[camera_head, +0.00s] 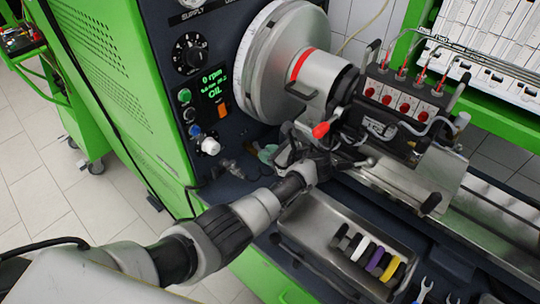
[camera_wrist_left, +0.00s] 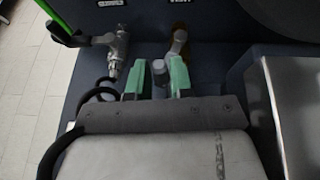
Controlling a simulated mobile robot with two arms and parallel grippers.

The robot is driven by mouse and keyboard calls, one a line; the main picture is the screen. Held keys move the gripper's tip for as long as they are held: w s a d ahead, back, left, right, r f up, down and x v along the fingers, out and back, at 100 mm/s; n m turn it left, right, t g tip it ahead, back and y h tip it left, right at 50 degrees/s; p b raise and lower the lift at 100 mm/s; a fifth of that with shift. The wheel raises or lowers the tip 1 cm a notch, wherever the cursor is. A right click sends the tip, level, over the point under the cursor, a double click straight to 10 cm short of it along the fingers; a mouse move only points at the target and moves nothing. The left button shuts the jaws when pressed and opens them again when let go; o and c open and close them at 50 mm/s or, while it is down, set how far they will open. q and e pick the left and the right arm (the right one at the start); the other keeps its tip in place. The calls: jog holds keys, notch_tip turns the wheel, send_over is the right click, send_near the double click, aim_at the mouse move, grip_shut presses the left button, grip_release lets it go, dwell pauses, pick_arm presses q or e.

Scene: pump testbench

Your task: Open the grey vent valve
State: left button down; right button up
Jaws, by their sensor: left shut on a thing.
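The vent valve (camera_wrist_left: 180,40) shows in the left wrist view just beyond my fingertips, on the dark panel under a partly cut-off label. It has a grey body with an amber part behind it. A rounded grey piece, seemingly its handle (camera_wrist_left: 158,68), sits between the green fingertips of my left gripper (camera_wrist_left: 157,80). The gripper is shut on this piece. In the head view my left gripper (camera_head: 269,153) reaches to the base of the dark panel, below the big round disc. Its own body and wrist hide most of the valve there. My right gripper is not in view.
A second valve (camera_wrist_left: 118,50) with a black handle stands left of the fingers, near a black hose (camera_wrist_left: 62,145). A metal tray (camera_head: 310,225) with coloured rings lies in front of the wrist. A red-knobbed lever (camera_head: 320,130) and the pump (camera_head: 395,110) stand close on the right.

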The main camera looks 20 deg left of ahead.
pick_arm(q)
jog(key=shift+a, duration=0.3)
jog(key=c, duration=1.3)
grip_release()
jog(key=shift+c, duration=0.2)
jog(key=shift+o, duration=1.2)
jog(key=shift+a, duration=0.25)
jog(key=shift+d, duration=0.1)
jog(key=shift+d, duration=0.2)
